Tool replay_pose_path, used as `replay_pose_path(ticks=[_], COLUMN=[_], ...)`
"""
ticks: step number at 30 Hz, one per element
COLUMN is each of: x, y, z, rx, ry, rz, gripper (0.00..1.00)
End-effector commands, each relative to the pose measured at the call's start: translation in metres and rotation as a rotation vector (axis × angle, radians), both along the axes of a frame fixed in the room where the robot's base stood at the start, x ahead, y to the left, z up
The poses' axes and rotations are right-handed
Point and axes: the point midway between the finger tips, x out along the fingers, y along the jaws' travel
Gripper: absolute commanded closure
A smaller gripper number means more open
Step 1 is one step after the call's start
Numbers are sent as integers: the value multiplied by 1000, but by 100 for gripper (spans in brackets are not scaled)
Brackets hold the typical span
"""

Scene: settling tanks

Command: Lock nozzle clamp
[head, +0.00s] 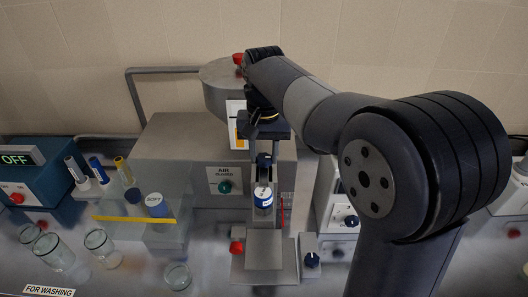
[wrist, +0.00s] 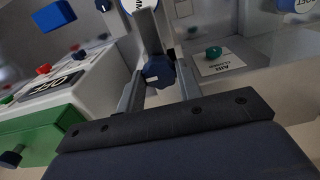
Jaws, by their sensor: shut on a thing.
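My gripper (head: 264,158) reaches in front of the grey machine housing (head: 180,150). In the wrist view its two fingers (wrist: 159,82) stand on either side of a dark blue faceted knob (wrist: 157,70) and are shut on it; I take this to be the nozzle clamp's knob. In the head view the gripper hides this knob. Whether the clamp is locked cannot be told.
A teal knob (head: 224,187) sits under an AIR CLOSED label. A red knob (head: 237,247) and a dark blue knob (head: 312,260) flank the plate. Glass beakers (head: 54,252) and a clear rack (head: 145,215) stand left. An OFF display box (head: 40,180) is far left.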

Motion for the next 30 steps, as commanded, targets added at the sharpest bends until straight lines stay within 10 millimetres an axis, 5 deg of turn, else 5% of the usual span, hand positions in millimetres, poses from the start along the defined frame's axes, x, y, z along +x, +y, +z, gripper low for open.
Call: replay_pose_path(ticks=[13, 14, 21, 30], x=[1, 1, 0, 0], y=[0, 0, 0, 0], z=[1, 1, 0, 3], rx=[1, 1, 1, 1], ry=[-3, -3, -1, -1], rz=[-11, -11, -10, -9], gripper=[89, 65, 45, 45])
